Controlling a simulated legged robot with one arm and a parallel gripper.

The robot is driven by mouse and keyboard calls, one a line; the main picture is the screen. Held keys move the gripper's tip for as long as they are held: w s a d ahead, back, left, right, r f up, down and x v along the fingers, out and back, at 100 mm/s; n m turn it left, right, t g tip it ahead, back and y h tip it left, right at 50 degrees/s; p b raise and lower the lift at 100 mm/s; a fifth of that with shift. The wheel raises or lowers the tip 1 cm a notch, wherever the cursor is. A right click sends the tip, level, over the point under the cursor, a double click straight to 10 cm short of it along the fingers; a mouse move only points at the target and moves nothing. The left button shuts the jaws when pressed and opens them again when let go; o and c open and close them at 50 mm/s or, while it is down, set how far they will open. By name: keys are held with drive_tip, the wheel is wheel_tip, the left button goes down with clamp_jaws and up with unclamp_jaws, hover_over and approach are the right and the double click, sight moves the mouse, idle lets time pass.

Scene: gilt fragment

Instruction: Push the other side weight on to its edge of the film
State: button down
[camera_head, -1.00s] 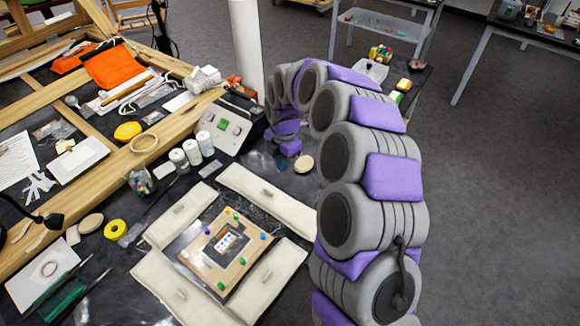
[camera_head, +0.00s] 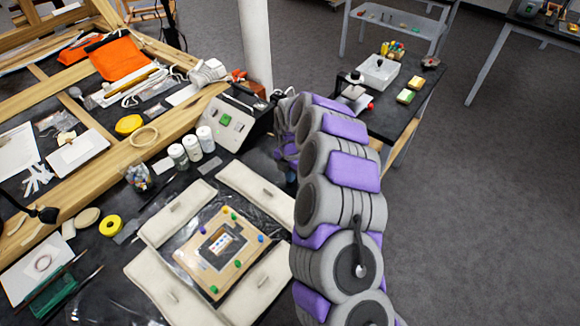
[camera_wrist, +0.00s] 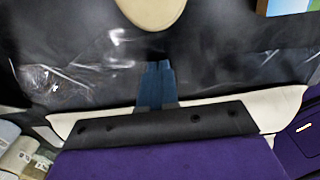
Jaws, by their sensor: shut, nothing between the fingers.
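In the head view, cream fabric weights lie around a framed panel (camera_head: 222,248): an upper right one (camera_head: 250,187), an upper left one (camera_head: 172,213), a lower left one (camera_head: 158,285) and a lower right one (camera_head: 262,286). Clear crinkled film (camera_head: 210,187) shows around the panel.
A cream oval pad (camera_wrist: 150,10) lies beyond my fingertips. White-capped jars (camera_head: 192,149) and a grey control box (camera_head: 228,122) stand behind the weights. A wooden frame (camera_head: 100,165) runs along the left. A side table (camera_head: 388,115) stands at the back right.

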sight(270, 189)
drive_tip(key=s+a, duration=0.2)
drive_tip(key=a, duration=0.1)
drive_tip(key=s+a, duration=0.1)
drive_tip(key=shift+a+f+b, duration=0.1)
drive_tip(key=shift+a+b, duration=0.05)
drive_tip(key=shift+b, duration=0.15)
drive_tip(key=shift+s+d, duration=0.1)
drive_tip(key=shift+d, duration=0.65)
drive_tip(key=s+a+p, duration=0.1)
drive_tip(key=a, duration=0.1)
drive_tip(key=s+a+p, duration=0.1)
drive_tip(key=s, duration=0.1)
drive_tip(key=shift+a, duration=0.35)
drive_tip(key=shift+s, duration=0.2)
drive_tip(key=shift+d, duration=0.25)
drive_tip(key=shift+w+a, duration=0.1)
drive_tip(key=shift+a, duration=0.05)
